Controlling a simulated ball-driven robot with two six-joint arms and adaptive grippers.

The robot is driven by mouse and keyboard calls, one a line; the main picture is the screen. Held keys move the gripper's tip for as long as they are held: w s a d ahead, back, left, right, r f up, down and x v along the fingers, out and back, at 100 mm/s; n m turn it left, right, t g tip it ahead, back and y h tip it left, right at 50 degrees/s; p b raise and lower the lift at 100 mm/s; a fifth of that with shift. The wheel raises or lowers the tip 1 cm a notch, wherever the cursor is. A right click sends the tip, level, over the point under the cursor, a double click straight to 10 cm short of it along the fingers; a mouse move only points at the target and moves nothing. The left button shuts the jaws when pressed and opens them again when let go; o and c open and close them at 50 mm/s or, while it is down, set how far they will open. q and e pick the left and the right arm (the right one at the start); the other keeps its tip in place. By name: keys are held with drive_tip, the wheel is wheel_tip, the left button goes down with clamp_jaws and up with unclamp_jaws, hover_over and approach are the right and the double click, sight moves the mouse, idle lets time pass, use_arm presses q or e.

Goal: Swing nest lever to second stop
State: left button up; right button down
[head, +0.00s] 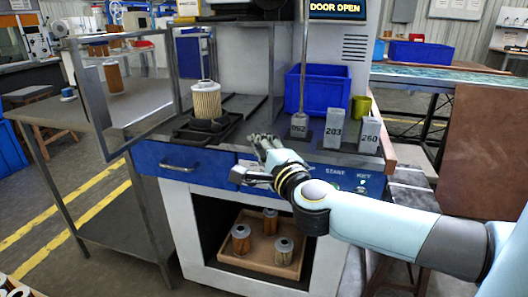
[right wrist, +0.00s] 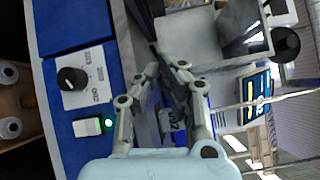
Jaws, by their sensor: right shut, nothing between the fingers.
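The nest (head: 205,125) is a dark fixture on the machine's deck, with a pale pleated filter cartridge (head: 206,99) standing upright in it. I cannot pick out the nest lever or its stops for certain. My right gripper (head: 260,146) is at the deck's front edge, to the right of and nearer than the nest. In the right wrist view, its fingers (right wrist: 167,67) are shut with nothing held, over dark parts I cannot make out. My left gripper is not in view.
Blocks marked 203 (head: 334,129) and 260 (head: 369,134) stand right of the gripper, before a blue bin (head: 320,90). The framed glass door (head: 135,90) stands open at the left. A tray (head: 252,258) of cartridges sits below. The wrist view shows a black knob (right wrist: 72,80).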

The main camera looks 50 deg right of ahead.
drive_tip(key=w+a, duration=0.1)
drive_tip(key=w, duration=0.5)
drive_tip(key=shift+w+r, duration=0.2)
drive_tip(key=shift+r, duration=0.25)
